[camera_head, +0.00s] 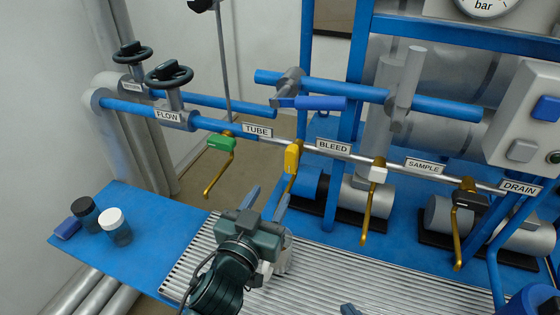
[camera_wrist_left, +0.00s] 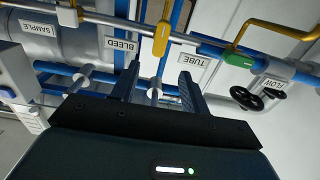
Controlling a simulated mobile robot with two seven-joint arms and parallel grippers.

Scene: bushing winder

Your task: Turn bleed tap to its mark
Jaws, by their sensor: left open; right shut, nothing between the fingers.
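The yellow tap (camera_head: 292,158) sits on the thin silver pipe between the TUBE and BLEED labels, its brass lever hanging down. The BLEED label (camera_head: 333,147) is just right of it. In the left wrist view, which is upside down, the yellow tap (camera_wrist_left: 162,40) lies beyond the fingers. My left gripper (camera_head: 267,201) is open and empty, below and in front of the yellow tap, apart from it. Its fingers (camera_wrist_left: 158,90) also show in the wrist view. A tip of my right gripper (camera_head: 350,310) shows at the bottom edge, shut. No mark on the tap can be made out.
A green tap (camera_head: 222,143) is to the left; a white tap (camera_head: 377,171) and a black tap (camera_head: 470,195) are to the right, their levers hanging down. A blue lever (camera_head: 320,103) is above. Two jars (camera_head: 115,226) stand at the left on the blue bench (camera_head: 165,232).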

